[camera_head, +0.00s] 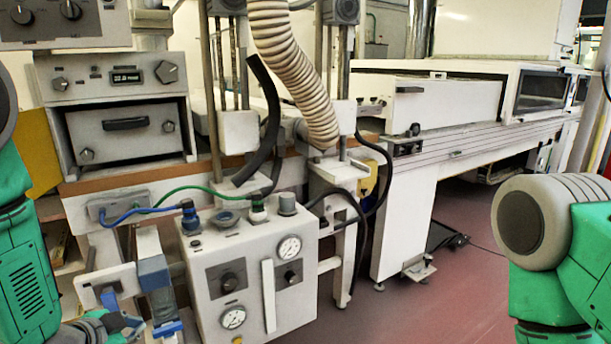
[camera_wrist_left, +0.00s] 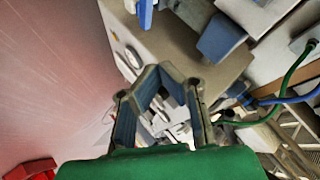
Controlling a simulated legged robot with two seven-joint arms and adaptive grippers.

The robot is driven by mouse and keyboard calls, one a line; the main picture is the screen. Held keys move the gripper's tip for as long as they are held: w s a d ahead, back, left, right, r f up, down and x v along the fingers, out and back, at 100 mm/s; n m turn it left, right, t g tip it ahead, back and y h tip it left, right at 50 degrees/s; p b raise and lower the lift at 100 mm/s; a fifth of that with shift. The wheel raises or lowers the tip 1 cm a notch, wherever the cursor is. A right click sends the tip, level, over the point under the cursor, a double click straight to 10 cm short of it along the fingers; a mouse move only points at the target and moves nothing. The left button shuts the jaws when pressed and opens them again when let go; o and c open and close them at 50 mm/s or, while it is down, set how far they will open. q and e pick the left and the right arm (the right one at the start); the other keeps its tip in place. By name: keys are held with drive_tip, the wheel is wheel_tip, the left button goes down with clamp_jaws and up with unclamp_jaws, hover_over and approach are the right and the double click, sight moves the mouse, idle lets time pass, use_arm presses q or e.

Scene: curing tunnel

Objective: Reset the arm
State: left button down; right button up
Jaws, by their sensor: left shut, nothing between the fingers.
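My left gripper (camera_head: 112,326) shows at the bottom left of the head view, partly cut off by the lower edge. It is in front of and left of the white control box (camera_head: 250,300). In the left wrist view my left gripper (camera_wrist_left: 163,72) is shut, its fingers angled together with nothing held. The box's beige surface (camera_wrist_left: 165,40) lies beyond the fingers; contact cannot be told. My green left arm (camera_head: 22,265) comes in at the left. My right arm (camera_head: 560,260) shows at the right, with its gripper out of view.
A corrugated hose (camera_head: 285,60) hangs above the control box. Green (camera_head: 180,190) and blue (camera_head: 130,213) tubes run to its top. A grey instrument (camera_head: 118,105) stands at the left. A long white machine (camera_head: 455,100) runs back right. Reddish floor (camera_head: 440,290) is open at lower right.

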use_arm(q)
drive_tip(key=s+d+f+n+g, duration=0.2)
drive_tip(key=s+f, duration=0.3)
drive_tip(key=s, duration=0.5)
drive_tip(key=s+d+f+n+g, duration=0.2)
drive_tip(key=s+f+n+g, duration=0.2)
drive_tip(key=s, duration=0.7)
drive_tip(key=s+d+f+n+g+y+p, duration=0.1)
drive_tip(key=s+d+f+n+g, duration=0.1)
drive_tip(key=s+f, duration=0.4)
drive_tip(key=s+n+g, duration=0.1)
drive_tip(key=s, duration=0.4)
drive_tip(key=shift+f+g, duration=0.15)
drive_tip(key=shift+g, duration=0.25)
drive_tip(key=shift+w, duration=0.1)
drive_tip(key=shift+w, duration=0.1)
drive_tip(key=c, duration=2.2)
unclamp_jaws()
